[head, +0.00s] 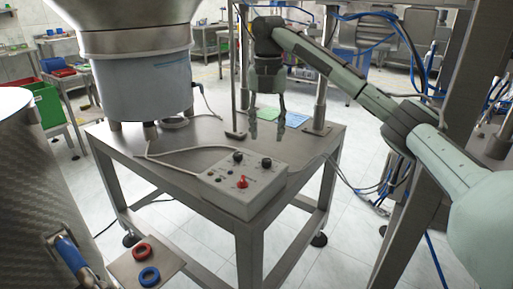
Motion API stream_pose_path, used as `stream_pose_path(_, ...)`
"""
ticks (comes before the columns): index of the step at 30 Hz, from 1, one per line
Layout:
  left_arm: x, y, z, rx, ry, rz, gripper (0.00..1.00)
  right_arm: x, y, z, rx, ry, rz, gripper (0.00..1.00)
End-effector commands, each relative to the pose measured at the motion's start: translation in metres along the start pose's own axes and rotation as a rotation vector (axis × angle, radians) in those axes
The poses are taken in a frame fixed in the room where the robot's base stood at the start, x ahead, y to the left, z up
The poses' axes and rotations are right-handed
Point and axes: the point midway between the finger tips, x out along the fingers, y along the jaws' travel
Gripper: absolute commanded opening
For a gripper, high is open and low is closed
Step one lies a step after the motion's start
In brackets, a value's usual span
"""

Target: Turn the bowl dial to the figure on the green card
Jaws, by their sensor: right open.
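The control box (240,190) is a light grey box on the steel table. Its sloped top has two black knobs, one at the back (238,157) and one to the right (266,163), a red knob (242,182) and small buttons or lamps. Its labels are too small to read, so I cannot tell which knob is the bowl dial. My right gripper (267,131) points down, open and empty, behind the box and apart from the knobs. My left gripper is out of view.
A blue card (268,113) lies beside the green one. The bowl feeder's drum (145,85) stands at the table's left. A white cable (185,153) runs to the box. Steel posts (322,65) rise behind.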

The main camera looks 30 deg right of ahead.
Motion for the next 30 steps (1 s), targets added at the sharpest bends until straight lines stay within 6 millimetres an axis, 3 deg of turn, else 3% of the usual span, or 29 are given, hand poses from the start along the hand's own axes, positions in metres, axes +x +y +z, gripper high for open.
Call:
stream_pose_path(9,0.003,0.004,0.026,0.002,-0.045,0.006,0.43,0.042,0.001,-0.001,-0.002,0.004,-0.001,0.43)
stream_pose_path(16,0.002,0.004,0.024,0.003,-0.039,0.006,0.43,0.070,0.001,-0.001,-0.002,0.003,0.001,0.43)
stream_pose_path(27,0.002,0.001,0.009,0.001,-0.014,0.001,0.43,0.077,0.000,0.000,-0.001,0.000,0.001,0.43)
stream_pose_path(30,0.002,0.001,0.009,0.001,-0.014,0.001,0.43,0.077,0.000,0.000,0.000,0.000,0.001,0.34)
